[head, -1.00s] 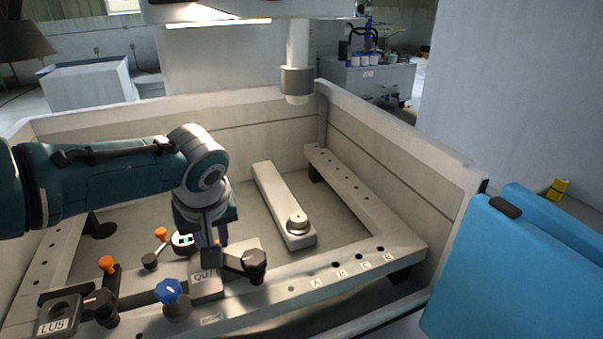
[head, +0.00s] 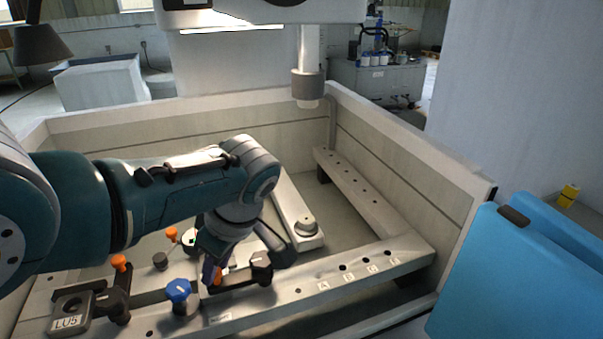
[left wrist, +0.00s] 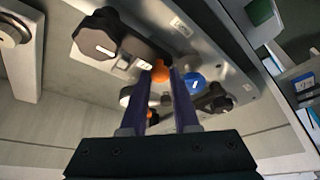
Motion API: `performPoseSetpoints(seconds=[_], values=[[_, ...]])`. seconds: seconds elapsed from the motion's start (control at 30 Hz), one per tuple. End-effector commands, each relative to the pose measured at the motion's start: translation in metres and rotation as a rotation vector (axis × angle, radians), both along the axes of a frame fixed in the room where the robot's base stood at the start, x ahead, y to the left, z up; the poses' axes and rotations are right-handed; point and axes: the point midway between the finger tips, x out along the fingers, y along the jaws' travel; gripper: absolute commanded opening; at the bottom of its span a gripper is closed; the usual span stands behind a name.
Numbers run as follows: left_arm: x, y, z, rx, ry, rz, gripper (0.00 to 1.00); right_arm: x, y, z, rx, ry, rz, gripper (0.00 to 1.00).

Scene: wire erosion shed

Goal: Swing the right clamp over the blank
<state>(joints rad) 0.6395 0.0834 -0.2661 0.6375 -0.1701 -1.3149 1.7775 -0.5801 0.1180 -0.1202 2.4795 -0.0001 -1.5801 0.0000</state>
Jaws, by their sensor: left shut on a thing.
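The right clamp (head: 262,272) is a black arm with a dark knob on the front rail. Its orange tip (head: 219,275) is between the purple fingers of my left gripper (head: 212,274), which is shut on it. In the left wrist view the clamp (left wrist: 95,40) runs to the orange tip (left wrist: 160,72) between the fingers. The arm lies along the rail, pointing left. The left clamp (head: 118,300), also black with an orange end, points away from the front. I cannot tell the blank's outline; my gripper hides part of that area. My right gripper is out of view.
A blue knob (head: 178,291) and a grey block marked LU5 (head: 70,310) stand left of the right clamp. A grey bar with a round fitting (head: 305,229) lies behind. A vertical nozzle (head: 308,85) hangs above the tank. Tank walls (head: 400,145) surround the work area.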

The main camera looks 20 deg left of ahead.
Motion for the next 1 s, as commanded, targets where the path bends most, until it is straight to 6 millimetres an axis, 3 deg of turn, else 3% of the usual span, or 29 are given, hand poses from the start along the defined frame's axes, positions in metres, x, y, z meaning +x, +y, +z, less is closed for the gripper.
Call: performPoseSetpoints(seconds=[0.57, 0.6, 0.83, 1.0], values=[[-0.0022, -0.0014, 0.0000, 0.000, 0.002, 0.033, 0.00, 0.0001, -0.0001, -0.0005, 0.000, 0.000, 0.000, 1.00], [-0.0022, -0.0014, 0.0000, 0.000, 0.003, 0.033, 0.32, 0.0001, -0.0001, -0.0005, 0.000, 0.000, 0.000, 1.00], [-0.0018, -0.0015, 0.0000, 0.000, 0.001, 0.032, 0.58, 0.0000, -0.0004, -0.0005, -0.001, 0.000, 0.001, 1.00], [-0.0015, -0.0015, 0.0000, 0.000, 0.000, 0.030, 0.58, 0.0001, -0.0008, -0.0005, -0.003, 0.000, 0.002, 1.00]])
